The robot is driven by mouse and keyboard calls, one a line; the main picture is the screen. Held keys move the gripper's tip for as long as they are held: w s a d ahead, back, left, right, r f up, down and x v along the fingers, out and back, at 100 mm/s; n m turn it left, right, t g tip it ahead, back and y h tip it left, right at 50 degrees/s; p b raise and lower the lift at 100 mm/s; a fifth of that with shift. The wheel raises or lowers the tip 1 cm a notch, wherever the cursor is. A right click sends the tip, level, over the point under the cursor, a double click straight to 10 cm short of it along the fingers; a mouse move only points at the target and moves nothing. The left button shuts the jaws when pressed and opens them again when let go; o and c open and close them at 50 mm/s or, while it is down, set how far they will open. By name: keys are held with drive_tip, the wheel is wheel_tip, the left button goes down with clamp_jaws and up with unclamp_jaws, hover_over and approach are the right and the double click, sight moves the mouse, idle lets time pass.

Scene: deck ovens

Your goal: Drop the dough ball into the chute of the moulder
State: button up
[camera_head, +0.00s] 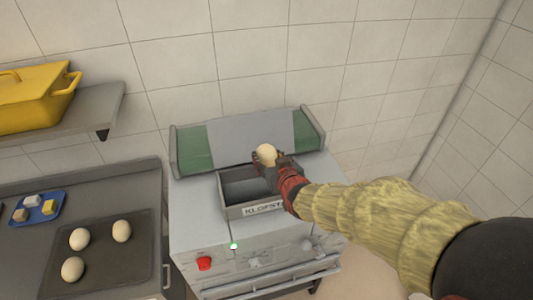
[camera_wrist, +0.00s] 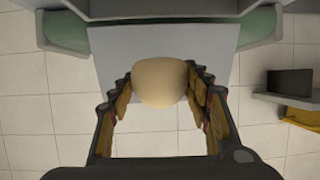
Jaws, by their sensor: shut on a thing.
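A pale dough ball (camera_head: 266,154) is held in my gripper (camera_head: 275,165), above the moulder's chute near its back right side. In the wrist view the dough ball (camera_wrist: 160,82) sits between the two fingers of my gripper (camera_wrist: 160,85), which are shut on it. The chute (camera_head: 232,209) is a grey open box on top of the moulder (camera_head: 195,222), and its inside looks dark and empty. My gripper and forearm cover the chute's right side and part of the front label.
A dark tray (camera_head: 98,273) with several dough balls lies on the counter at left. A blue tray (camera_head: 42,220) with small blocks is behind it. A yellow pot (camera_head: 35,103) stands on the wall shelf (camera_head: 75,122). A green-sided panel (camera_head: 192,150) rises behind the chute.

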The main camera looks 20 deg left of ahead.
drive_tip(key=shift+s+f, duration=0.15)
drive_tip(key=shift+f, duration=0.2)
wheel_tip(320, 180, down, 5)
drive_tip(key=shift+r+b, duration=0.1)
drive_tip(key=shift+b, duration=1.05)
drive_tip(key=o, duration=1.2)
drive_tip(key=shift+o, duration=0.7)
drive_tip(key=shift+d, duration=0.1)
drive_tip(key=v, duration=1.1)
drive_tip(key=shift+s+d, duration=0.25)
drive_tip(key=shift+s, duration=0.05)
